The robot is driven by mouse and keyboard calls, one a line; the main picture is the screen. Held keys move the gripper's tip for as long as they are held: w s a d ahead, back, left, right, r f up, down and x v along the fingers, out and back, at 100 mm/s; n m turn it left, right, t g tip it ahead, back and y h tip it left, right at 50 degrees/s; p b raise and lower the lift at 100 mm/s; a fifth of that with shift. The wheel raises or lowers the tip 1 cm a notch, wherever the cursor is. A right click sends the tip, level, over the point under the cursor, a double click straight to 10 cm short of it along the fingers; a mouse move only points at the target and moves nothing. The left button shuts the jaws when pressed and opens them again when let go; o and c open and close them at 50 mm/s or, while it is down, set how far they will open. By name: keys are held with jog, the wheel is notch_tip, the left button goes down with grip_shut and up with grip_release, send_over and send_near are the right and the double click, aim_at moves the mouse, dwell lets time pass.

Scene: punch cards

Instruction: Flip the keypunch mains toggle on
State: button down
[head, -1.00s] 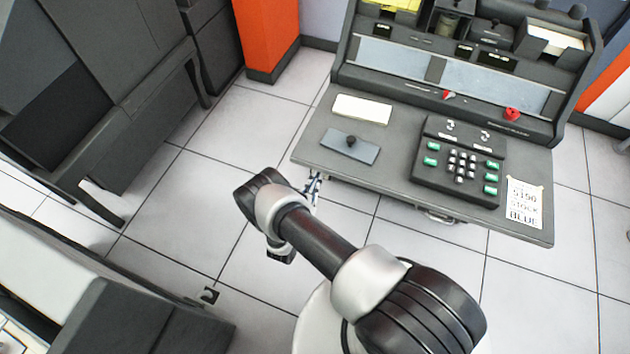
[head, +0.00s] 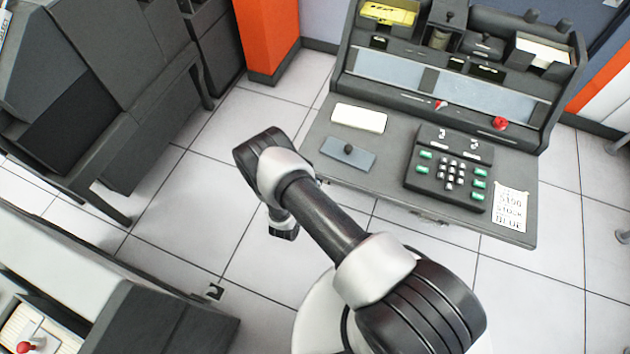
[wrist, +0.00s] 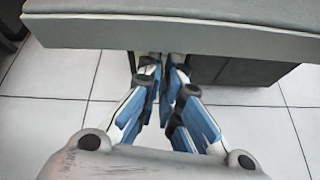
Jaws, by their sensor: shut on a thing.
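The grey keypunch desk (head: 470,232) stands at the right, with a sloped panel behind its top. A small red-and-white switch (head: 441,105) and a red knob (head: 501,123) sit on that panel; I cannot tell whether either is the mains toggle. My gripper (wrist: 164,64) has its blue-padded fingers together at the grey desk edge (wrist: 190,34) in the wrist view. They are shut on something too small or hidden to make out. In the head view my arm mostly hides the gripper, beside the desk's left front corner.
A black keypad (head: 448,172), a blue-grey plate (head: 347,153) and a pale card stack (head: 359,118) lie on the desk. A paper note (head: 510,207) is at its right. A dark cabinet (head: 150,150) stands left.

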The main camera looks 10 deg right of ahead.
dwell(0.4)
jog(key=c, duration=1.7)
grip_release()
jog(key=shift+r, duration=0.1)
jog(key=v, duration=1.2)
jog(key=shift+r, duration=0.1)
jog(key=shift+w, duration=0.1)
